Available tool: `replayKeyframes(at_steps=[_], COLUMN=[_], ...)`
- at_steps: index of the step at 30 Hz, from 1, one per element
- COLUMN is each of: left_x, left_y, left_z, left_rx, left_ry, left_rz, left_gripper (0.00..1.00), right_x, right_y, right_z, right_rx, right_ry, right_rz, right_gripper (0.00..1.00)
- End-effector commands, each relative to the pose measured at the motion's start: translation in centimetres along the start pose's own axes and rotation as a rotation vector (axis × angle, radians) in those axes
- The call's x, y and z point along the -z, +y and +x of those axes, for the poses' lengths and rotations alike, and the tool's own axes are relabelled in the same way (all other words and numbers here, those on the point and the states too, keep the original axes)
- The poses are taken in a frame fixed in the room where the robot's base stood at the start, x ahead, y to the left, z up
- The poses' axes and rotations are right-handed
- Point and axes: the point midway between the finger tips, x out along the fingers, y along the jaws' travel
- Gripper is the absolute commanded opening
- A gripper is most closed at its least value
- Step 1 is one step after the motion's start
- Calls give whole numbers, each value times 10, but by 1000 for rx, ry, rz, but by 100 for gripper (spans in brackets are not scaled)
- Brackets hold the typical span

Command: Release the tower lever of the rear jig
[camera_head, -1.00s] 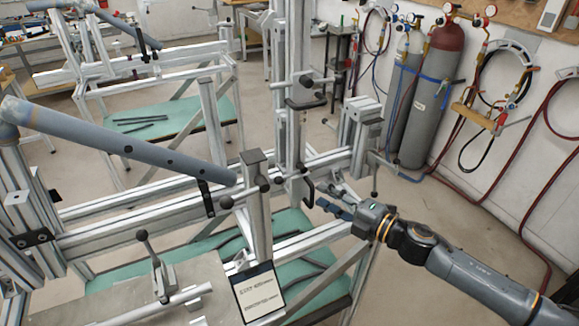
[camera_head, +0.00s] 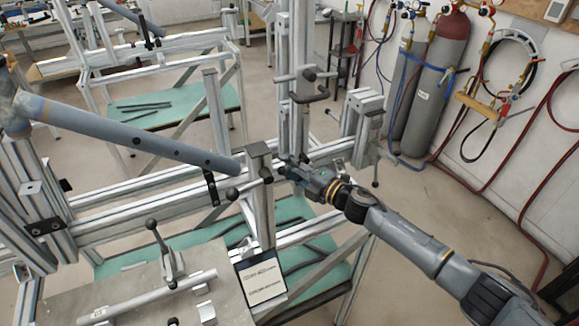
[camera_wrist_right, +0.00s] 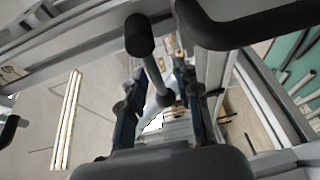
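The near jig's metal tower (camera_head: 297,60) stands upright on its rail, with a black bent handle (camera_head: 310,97) partway up. My right gripper (camera_head: 282,163) reaches in from the right, low at the tower's foot. In the right wrist view its two dark blue fingers (camera_wrist_right: 162,88) are apart. A lever with a black knob (camera_wrist_right: 139,36) and a thin metal shaft (camera_wrist_right: 155,78) shows in the gap between them, and I see no finger closed on it. A thick black handle (camera_wrist_right: 245,22) is close by at upper right. The gripper hides the lever in the head view. My left gripper is out of view.
A long grey tube (camera_head: 120,132) slants across the near jig at left. A plate with a knobbed clamp lever (camera_head: 158,235) is in front, beside a label card (camera_head: 262,282). A second jig (camera_head: 150,50) stands behind. Gas cylinders (camera_head: 437,90) line the right wall.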

Motion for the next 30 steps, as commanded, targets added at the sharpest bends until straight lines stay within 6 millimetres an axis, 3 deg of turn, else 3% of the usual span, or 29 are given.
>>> replayKeyframes(at_steps=[4, 9, 22, 30], left_x=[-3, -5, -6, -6], left_y=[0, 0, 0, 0], left_z=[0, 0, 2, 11], left_rx=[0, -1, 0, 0], left_ry=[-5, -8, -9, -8], left_rz=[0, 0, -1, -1], left_gripper=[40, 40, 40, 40], right_x=[0, 0, 0, -1], right_y=[0, 0, 0, 4], right_z=[0, 0, -1, -1], right_rx=[0, 0, -6, -54], right_ry=[0, -1, 0, 7], right_rz=[0, 0, 17, 133], right_gripper=[33, 0, 0, 0])
